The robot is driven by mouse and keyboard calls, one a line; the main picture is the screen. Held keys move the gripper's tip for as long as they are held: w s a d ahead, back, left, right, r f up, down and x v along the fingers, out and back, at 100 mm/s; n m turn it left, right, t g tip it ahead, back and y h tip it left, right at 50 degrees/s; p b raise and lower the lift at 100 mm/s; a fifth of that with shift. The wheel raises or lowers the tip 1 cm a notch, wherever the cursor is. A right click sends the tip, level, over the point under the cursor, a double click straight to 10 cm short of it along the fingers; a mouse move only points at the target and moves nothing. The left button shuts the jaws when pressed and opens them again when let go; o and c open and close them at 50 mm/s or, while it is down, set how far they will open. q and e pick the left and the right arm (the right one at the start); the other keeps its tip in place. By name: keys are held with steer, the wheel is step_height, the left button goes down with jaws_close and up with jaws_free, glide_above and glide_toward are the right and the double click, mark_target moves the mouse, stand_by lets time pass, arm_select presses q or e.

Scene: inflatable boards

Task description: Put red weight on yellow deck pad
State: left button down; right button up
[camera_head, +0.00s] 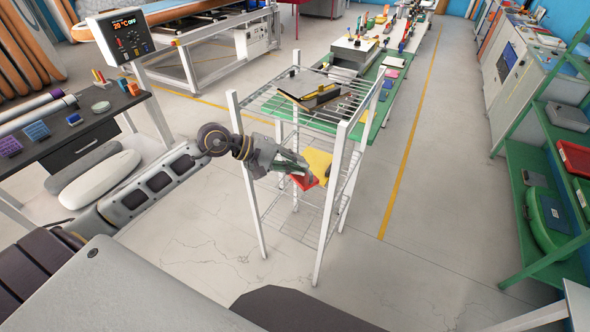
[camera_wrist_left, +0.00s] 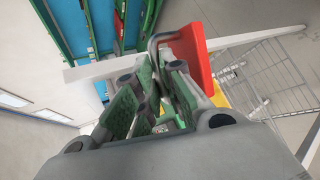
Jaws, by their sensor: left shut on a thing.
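My left gripper (camera_head: 293,163) reaches into the white wire rack from its left side. It is shut on the red weight (camera_head: 306,180). The red weight also shows in the left wrist view (camera_wrist_left: 194,58), at the fingertips. The yellow deck pad (camera_head: 319,162) is just beyond and to the right of the weight, inside the rack; the gripper and the weight hide part of it. A strip of yellow also shows in the left wrist view (camera_wrist_left: 219,97). I cannot tell whether the weight touches the pad. My right gripper is not in view.
The rack's white posts (camera_head: 247,190) stand close around the gripper. Its top wire shelf (camera_head: 281,107) bears a dark flat item with a yellow part (camera_head: 318,97). A green-topped bench (camera_head: 368,108) stands behind. Green shelving (camera_head: 535,165) is at the right; floor between is clear.

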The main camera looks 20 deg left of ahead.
arm_select(q)
steer(key=w+a+r, duration=0.3)
steer(key=r, duration=0.5)
steer(key=w+a+r+n+t+y, duration=0.1)
steer(key=w+a+r, duration=0.1)
steer(key=a+r, duration=0.35)
steer(key=w+a+r, duration=0.2)
steer(key=w+r, duration=0.1)
steer(key=r, duration=0.7)
steer(key=s+a+f, duration=0.3)
steer(key=s, duration=0.1)
steer(key=shift+a+f+g+h, duration=0.15)
steer(key=shift+g+h, duration=0.15)
steer(key=shift+g, duration=0.1)
stand_by(0.4)
steer(key=shift+s+f, duration=0.1)
